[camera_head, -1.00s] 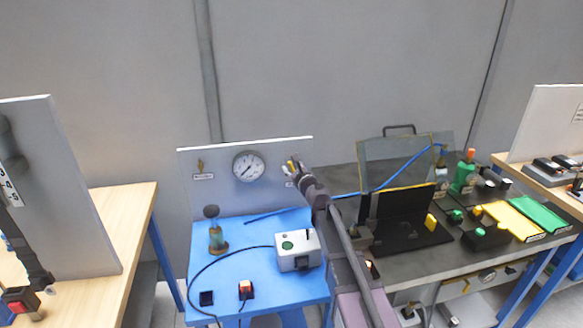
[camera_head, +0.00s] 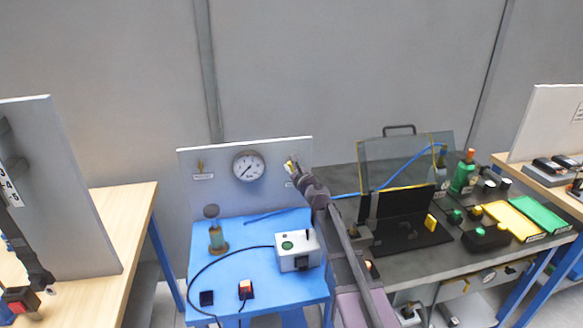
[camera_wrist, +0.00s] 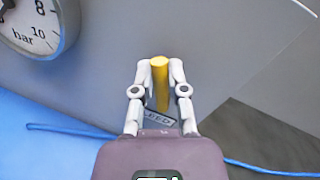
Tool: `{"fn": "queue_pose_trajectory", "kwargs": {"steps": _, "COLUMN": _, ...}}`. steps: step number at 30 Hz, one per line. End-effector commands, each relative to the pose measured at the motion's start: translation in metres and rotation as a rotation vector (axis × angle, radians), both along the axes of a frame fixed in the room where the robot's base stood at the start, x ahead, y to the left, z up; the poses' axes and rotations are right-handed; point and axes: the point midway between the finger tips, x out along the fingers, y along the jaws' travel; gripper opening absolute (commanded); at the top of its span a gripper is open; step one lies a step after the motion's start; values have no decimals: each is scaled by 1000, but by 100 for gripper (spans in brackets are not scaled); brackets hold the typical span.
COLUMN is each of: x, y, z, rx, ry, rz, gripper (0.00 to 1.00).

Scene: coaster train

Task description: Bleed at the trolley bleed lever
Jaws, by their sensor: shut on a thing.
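The yellow bleed lever (camera_wrist: 161,84) is on the grey upright panel of the blue trolley, just above a label (camera_wrist: 160,117) that reads in part "LEED". My gripper (camera_wrist: 160,68) is shut on the lever, with one finger on each side of it in the wrist view. In the head view my gripper (camera_head: 291,164) is at the panel's right part, and the lever is mostly hidden there. The round pressure gauge (camera_head: 248,166) is on the panel to the left of my gripper; part of its dial (camera_wrist: 35,22) shows in the wrist view.
The blue trolley top (camera_head: 262,226) carries a grey box (camera_head: 296,252) with a green button, a small bottle-like device (camera_head: 216,236) and a red switch (camera_head: 246,289). A blue hose (camera_head: 378,187) runs right to a dark bench with trays. A wooden bench (camera_head: 120,215) stands at left.

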Motion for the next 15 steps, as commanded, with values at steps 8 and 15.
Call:
{"fn": "queue_pose_trajectory", "kwargs": {"steps": 8, "x": -1, "y": 6, "z": -2, "rx": -123, "ry": -29, "rz": 0, "gripper": 0}}
{"fn": "queue_pose_trajectory", "kwargs": {"steps": 15, "x": -2, "y": 13, "z": -7, "rx": -311, "ry": -74, "rz": 1, "gripper": 0}}
